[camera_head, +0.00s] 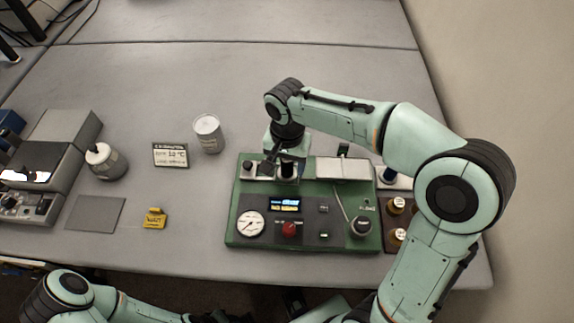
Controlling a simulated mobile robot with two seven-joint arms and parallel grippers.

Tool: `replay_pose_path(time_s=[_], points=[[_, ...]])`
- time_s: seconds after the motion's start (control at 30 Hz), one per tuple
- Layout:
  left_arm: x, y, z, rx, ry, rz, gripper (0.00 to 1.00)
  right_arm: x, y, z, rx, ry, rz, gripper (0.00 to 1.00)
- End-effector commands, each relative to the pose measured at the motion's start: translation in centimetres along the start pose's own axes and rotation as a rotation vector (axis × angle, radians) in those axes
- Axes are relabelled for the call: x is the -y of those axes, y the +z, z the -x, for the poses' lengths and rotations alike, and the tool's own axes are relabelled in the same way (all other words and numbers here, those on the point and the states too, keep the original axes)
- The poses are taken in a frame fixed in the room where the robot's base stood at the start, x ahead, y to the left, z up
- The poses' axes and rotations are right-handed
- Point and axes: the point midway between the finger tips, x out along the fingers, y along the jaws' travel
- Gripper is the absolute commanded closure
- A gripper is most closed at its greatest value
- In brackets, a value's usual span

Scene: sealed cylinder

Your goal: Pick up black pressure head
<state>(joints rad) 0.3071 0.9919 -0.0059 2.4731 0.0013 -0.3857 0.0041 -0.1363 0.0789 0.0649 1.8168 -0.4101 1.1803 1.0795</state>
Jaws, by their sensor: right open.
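A green press-like device (305,245) stands on the grey table, with a gauge, a small display and a red button on its front panel. My right gripper (284,164) points down over the device's upper left part, with its jaws open. A dark cylindrical part (287,171), which looks like the black pressure head, stands right under and between the jaws. The gripper partly hides it, and I cannot tell whether the fingers touch it. My left arm runs along the bottom edge, and its gripper does not show.
A white-lidded jar (208,134), a label display (171,155), a yellow tag (154,219) and a grey pad (95,214) lie left of the device. The table behind is clear.

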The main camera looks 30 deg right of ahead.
Motion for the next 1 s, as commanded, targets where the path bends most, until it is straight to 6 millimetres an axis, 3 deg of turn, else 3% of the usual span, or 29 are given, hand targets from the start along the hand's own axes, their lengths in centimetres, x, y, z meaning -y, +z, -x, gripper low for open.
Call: replay_pose_path(time_s=[0.07,0.27,0.63,1.0], points=[[0.0,0.0,0.0,0.000,0.000,0.000,0.57,0.0,0.0,0.0,0.000,0.000,0.000,0.37],[0.0,0.0,0.0,0.000,0.000,0.000,0.57,0.0,0.0,0.1,0.000,0.000,0.000,0.99],[-0.1,0.0,0.2,-0.001,0.000,0.000,0.57,0.1,-0.1,1.0,-0.002,-0.003,0.000,1.00],[-0.7,-0.4,1.5,-0.007,0.003,-0.003,0.57,0.1,0.0,8.1,-0.003,-0.005,0.001,1.00]])
